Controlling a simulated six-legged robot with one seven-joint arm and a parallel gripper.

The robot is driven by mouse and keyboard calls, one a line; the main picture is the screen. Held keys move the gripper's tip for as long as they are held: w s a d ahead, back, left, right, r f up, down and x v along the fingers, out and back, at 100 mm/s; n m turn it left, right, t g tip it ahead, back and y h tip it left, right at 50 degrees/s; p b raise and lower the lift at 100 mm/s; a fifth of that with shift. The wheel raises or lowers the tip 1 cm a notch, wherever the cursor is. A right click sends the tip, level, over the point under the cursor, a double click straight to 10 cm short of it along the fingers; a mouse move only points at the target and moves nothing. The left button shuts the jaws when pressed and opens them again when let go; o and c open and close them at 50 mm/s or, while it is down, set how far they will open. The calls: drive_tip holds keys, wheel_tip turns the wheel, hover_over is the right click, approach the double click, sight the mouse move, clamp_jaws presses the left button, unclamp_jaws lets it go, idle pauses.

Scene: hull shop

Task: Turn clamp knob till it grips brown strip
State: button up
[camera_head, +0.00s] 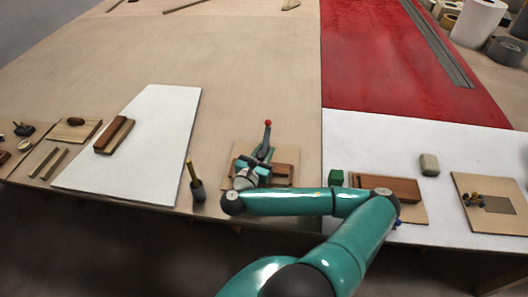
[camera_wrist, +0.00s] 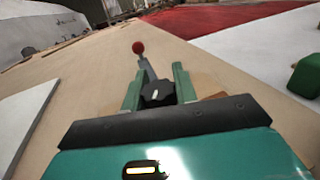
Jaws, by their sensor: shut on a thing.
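The clamp's black lobed knob (camera_wrist: 157,93) sits between the two green fingers of my gripper (camera_wrist: 157,88) in the wrist view. My gripper is shut on it. Behind the knob the clamp's grey lever rises to a red ball (camera_wrist: 138,47), which also shows in the head view (camera_head: 267,123). In the head view my gripper (camera_head: 259,160) is over the clamp and hides most of it. The brown strip (camera_head: 284,174) lies on the small board under the clamp, partly covered by my gripper. Whether the clamp touches the strip is hidden.
A dark holder with a yellow-handled tool (camera_head: 196,187) stands left of the clamp. A green block (camera_head: 336,177) and a brown block (camera_head: 392,188) are to the right. A white sheet (camera_head: 150,120) lies left.

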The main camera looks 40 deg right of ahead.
drive_tip(key=o, duration=1)
drive_tip(key=shift+c, duration=0.2)
drive_tip(key=shift+a, duration=0.15)
